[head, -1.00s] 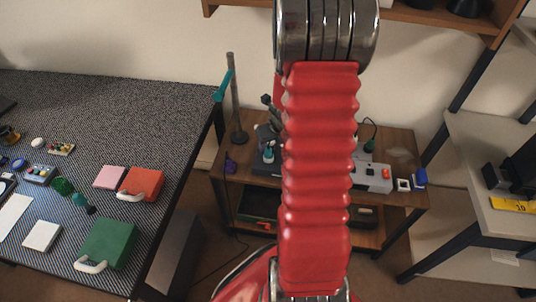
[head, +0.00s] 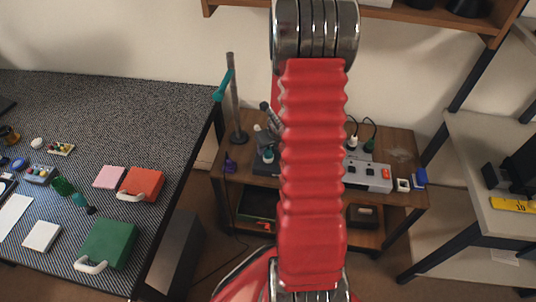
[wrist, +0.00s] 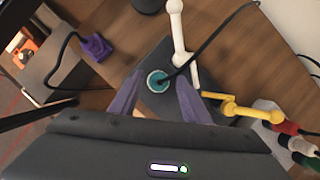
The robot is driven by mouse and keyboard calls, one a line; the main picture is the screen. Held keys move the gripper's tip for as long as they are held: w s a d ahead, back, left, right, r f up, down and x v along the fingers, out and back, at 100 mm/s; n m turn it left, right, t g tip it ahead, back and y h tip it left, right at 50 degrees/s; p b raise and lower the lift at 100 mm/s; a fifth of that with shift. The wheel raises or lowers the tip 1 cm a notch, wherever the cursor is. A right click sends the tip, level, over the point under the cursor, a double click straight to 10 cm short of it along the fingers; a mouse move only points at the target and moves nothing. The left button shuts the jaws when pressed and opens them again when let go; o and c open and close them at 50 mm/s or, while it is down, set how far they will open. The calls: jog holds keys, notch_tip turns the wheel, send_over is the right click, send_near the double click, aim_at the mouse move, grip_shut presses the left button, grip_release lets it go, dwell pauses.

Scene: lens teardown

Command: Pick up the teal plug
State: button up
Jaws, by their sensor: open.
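The teal plug (wrist: 157,81) stands on a dark grey block, seen nearly from above in the wrist view, with a black cable running past or from it to the upper right. My gripper (wrist: 159,77) is open, with one purple finger on each side of the plug. I cannot tell whether the fingers touch it or are still above it. My gripper is not clear in that view.
A white jointed rod (wrist: 179,32) stands close behind the plug, and a yellow one (wrist: 250,110) lies to its right. A purple part (wrist: 95,47) sits to the left. A grey power box (head: 369,176) is on the bench, right of my arm.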

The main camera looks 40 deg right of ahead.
aim_at(269, 149)
jog(key=shift+c, duration=0.4)
grip_shut()
jog(key=shift+r, duration=0.15)
notch_tip(269, 149, up, 10)
dwell(1.0)
dwell(0.4)
